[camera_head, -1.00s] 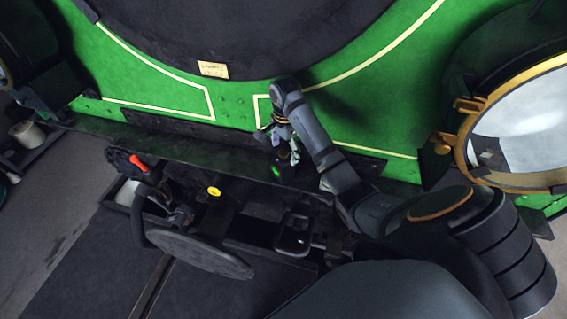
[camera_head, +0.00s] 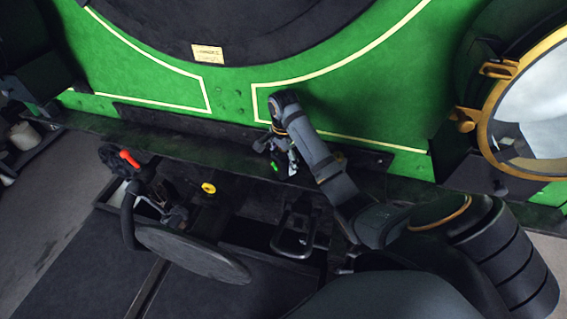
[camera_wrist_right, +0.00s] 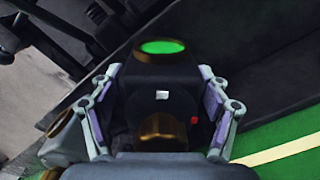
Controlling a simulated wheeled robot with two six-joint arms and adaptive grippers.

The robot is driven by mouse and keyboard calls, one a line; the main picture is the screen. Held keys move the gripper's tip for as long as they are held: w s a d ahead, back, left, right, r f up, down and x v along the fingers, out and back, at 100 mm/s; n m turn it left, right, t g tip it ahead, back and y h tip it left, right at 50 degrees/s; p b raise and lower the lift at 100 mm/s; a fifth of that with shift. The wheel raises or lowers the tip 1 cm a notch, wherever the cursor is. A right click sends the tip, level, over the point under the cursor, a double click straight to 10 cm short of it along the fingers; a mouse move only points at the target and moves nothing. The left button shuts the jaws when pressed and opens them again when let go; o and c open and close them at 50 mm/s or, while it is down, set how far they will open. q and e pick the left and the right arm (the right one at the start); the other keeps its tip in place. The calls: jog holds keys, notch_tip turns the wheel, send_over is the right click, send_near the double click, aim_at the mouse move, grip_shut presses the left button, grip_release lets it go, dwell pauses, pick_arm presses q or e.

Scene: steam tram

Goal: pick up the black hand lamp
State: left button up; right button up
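The black hand lamp (camera_wrist_right: 158,75) fills the middle of the right wrist view. It is a dark box with a green lens on its far end and a brass-coloured round part on the near side. In the head view the lamp (camera_head: 287,171) shows small and dark with a green glint on the dark ledge, partly hidden by my right gripper (camera_head: 280,150). In the right wrist view the two fingers of my right gripper (camera_wrist_right: 159,72) press on opposite sides of the lamp. I cannot tell whether the lamp is clear of the ledge. My left gripper is not in view.
A green wall with cream lines (camera_head: 235,90) rises behind the ledge. A brass-rimmed round glass (camera_head: 530,110) stands at the right. In front are a red-handled lever (camera_head: 129,159), a yellow knob (camera_head: 208,188) and a dark round disc (camera_head: 195,255).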

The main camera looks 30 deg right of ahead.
jog(key=c, duration=1.2)
jog(key=shift+c, duration=1)
jog(key=shift+r, duration=0.15)
